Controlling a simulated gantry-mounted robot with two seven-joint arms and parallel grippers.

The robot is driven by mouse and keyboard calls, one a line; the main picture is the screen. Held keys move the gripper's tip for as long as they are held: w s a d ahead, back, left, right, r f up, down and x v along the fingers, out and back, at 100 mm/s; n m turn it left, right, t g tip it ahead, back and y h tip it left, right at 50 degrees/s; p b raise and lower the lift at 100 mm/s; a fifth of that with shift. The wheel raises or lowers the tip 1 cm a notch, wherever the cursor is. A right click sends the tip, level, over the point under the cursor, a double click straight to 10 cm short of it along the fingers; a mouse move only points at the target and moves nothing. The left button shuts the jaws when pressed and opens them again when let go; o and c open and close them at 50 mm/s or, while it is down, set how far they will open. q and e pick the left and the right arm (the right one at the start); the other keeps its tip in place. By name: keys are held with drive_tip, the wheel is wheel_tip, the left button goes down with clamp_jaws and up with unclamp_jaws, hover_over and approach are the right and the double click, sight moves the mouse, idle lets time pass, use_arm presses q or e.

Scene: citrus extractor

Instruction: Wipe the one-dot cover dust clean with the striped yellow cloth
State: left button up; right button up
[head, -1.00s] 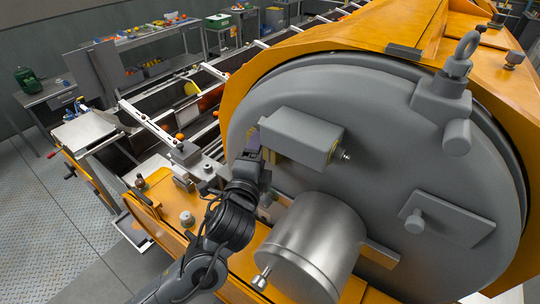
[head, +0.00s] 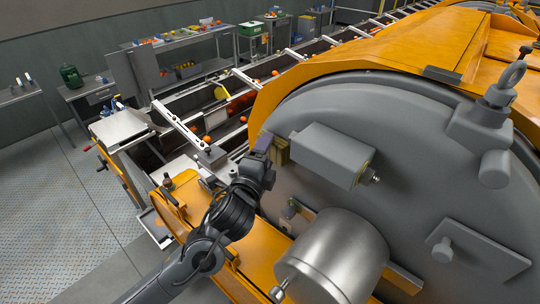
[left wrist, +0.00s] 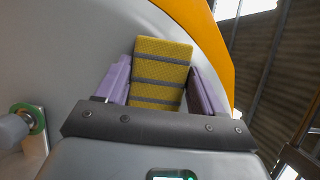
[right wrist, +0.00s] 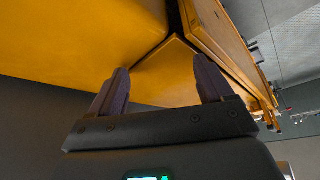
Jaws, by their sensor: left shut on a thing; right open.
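My left gripper (head: 270,145) is shut on the striped yellow cloth (left wrist: 160,68), a yellow block-like pad with grey stripes held between purple fingers. In the head view the cloth (head: 280,152) is at the left edge of the big round grey cover (head: 420,200), just left of a grey box (head: 333,155). I cannot tell whether the cloth touches the cover. No dot mark or dust can be made out, so I cannot tell which part is the one-dot cover. My right gripper (right wrist: 163,68) is open and empty, facing orange panels; it does not show in the head view.
A metal cylinder (head: 330,260) juts from the cover below the box. A knob with a green ring (left wrist: 30,120) is close at left in the left wrist view. Orange housing (head: 370,75) surrounds the cover. A conveyor with oranges (head: 225,115) runs behind; open floor (head: 60,210) lies left.

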use_arm(q)
drive_tip(key=shift+a, duration=0.1)
drive_tip(key=shift+s+a+r+p, duration=0.15)
drive_tip(key=shift+s+a+p, duration=0.3)
drive_tip(key=shift+s+a, duration=1.6)
drive_tip(key=shift+s, duration=0.1)
drive_tip(key=shift+s+a, duration=1)
